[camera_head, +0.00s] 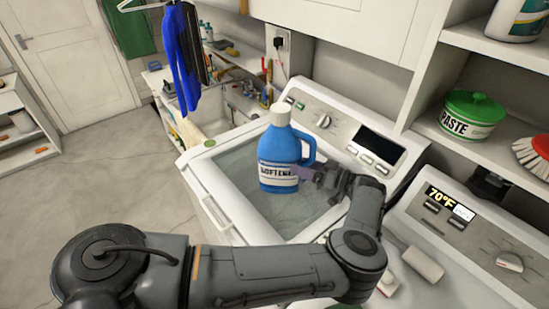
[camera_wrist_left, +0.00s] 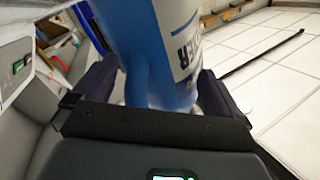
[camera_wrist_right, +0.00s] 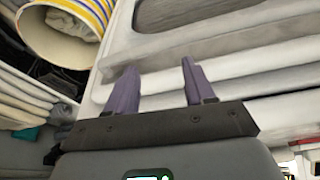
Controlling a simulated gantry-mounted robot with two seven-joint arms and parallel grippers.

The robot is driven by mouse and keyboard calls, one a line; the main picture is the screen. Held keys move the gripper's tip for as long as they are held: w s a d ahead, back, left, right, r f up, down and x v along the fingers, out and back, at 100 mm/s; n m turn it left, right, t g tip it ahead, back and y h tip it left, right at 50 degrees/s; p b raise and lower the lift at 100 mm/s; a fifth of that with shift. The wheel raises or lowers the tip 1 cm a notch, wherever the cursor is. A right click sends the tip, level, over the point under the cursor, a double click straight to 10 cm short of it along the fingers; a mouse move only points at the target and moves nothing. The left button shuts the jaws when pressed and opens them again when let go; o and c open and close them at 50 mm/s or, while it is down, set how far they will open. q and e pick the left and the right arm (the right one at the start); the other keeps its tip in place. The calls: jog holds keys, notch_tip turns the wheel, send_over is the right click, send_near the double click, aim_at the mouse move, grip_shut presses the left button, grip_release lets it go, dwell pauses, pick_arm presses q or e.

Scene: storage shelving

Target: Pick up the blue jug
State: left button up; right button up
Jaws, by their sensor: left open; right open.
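The blue jug (camera_head: 277,148) has a white cap and a white label. In the head view it stands upright over the glass lid of the white washer (camera_head: 213,200). My right gripper (camera_wrist_right: 158,80) is open and empty in the right wrist view and is not seen in the head view.
A second machine (camera_head: 485,240) stands at the right. A shelf above holds a green paste tub (camera_head: 471,115) and a red-white brush (camera_head: 538,155). A sink lies behind the washer. In the right wrist view a striped basket (camera_wrist_right: 62,28) is near pale folded layers (camera_wrist_right: 230,65).

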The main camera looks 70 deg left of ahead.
pick_arm(q)
jog(key=shift+d+f, duration=0.1)
jog(key=shift+d, duration=0.05)
jog(key=shift+c, duration=0.2)
jog(key=shift+c, duration=1.2)
grip_shut()
jog(key=shift+r, duration=0.2)
